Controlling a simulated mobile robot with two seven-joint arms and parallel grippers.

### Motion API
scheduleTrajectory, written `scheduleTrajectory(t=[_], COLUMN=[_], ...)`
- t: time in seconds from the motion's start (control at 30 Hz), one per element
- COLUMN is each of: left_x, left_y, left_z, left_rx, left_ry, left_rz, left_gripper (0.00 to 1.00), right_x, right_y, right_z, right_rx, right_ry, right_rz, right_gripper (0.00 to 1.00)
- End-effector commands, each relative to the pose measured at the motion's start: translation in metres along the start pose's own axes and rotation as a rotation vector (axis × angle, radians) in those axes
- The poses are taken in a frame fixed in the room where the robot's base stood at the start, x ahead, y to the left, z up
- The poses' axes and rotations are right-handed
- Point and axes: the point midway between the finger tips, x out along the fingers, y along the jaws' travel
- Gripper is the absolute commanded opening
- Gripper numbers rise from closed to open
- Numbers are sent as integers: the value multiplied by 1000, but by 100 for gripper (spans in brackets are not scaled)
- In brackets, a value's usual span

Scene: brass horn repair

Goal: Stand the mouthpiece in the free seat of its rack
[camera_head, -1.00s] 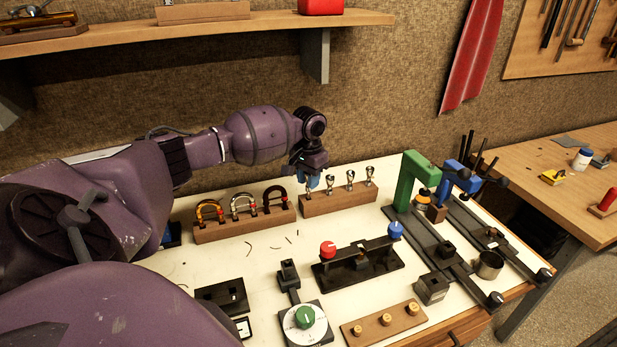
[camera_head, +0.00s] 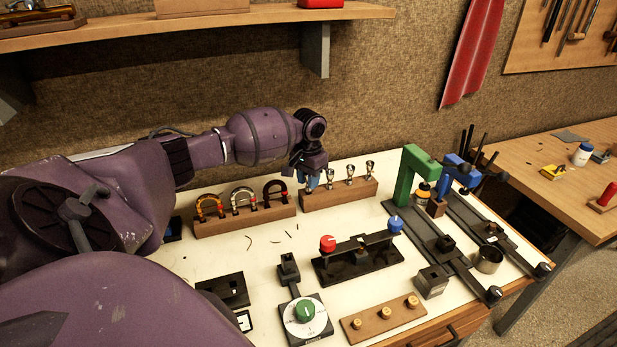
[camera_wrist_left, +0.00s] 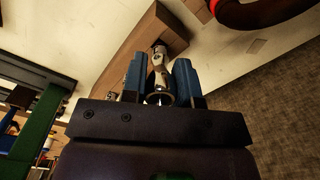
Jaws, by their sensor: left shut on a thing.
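The mouthpiece (camera_wrist_left: 157,82) is silvery and sits between the blue fingers of my left gripper (camera_wrist_left: 159,82) in the left wrist view. Its narrow end points at the end of the wooden rack (camera_wrist_left: 168,33); I cannot tell how deep it sits in the seat there. My right gripper is not in view.
A wooden block with three U-shaped slides (camera_head: 245,220) stands close left of the rack. A green clamp frame (camera_head: 410,178) stands to the right. In front are a black fixture with red and blue knobs (camera_head: 358,265) and a dial box (camera_head: 306,318).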

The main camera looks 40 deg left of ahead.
Motion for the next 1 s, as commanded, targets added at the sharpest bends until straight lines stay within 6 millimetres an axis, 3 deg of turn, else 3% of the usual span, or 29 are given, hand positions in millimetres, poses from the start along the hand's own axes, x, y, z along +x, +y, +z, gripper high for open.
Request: scheduleTrajectory(t=[0.43,0.47,0.63,1.0], left_x=[9,9,8,3], left_y=[1,1,0,0], left_z=[0,0,0,0], left_rx=[1,1,1,0], left_ry=[0,0,0,2], left_rz=[1,1,1,0], left_gripper=[3,32,57,57], right_x=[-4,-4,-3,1], right_y=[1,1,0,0], right_z=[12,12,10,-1], right_rx=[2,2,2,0], right_ry=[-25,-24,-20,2], right_rz=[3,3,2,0], right_gripper=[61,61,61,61])
